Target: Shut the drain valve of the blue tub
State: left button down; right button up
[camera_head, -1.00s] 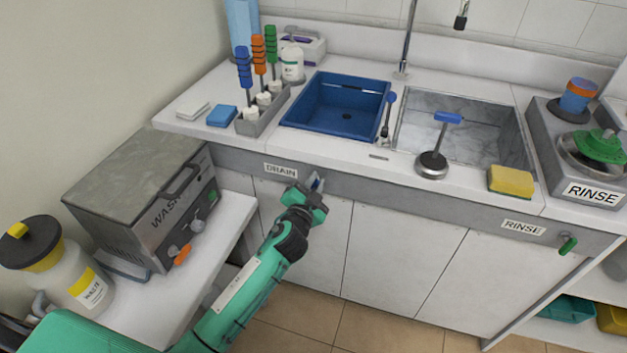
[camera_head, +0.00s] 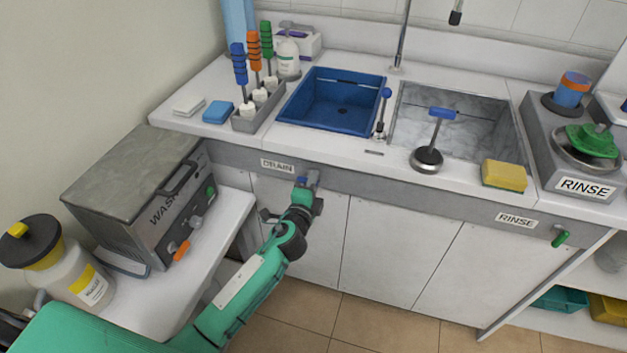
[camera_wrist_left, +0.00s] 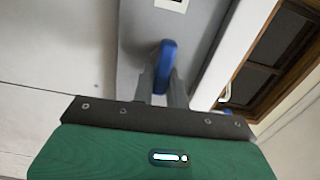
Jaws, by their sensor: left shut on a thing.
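The blue tub (camera_head: 332,101) is set into the white counter, with a dark drain hole in its floor. Below it, on the grey front panel, is a "DRAIN" label (camera_head: 277,165). Just right of the label is the blue valve handle (camera_head: 302,181), partly hidden by my left gripper (camera_head: 310,180). In the left wrist view the blue handle (camera_wrist_left: 166,62) stands between the two grey fingers. The left gripper (camera_wrist_left: 162,85) is shut on it. My right gripper is not in view.
A "RINSE" label (camera_head: 516,219) and a green handle (camera_head: 560,238) are farther right on the same panel. The wash unit (camera_head: 150,195) and waste bottle (camera_head: 75,275) stand left of my arm. White cabinet doors (camera_head: 385,250) lie below the panel.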

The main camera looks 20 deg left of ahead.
pick_arm(q)
jog(key=shift+f+m, duration=0.1)
jog(key=shift+m, duration=0.3)
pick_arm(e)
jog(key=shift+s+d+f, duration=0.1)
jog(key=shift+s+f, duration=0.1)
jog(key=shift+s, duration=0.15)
pick_arm(q)
jog(key=c, duration=1.4)
grip_release()
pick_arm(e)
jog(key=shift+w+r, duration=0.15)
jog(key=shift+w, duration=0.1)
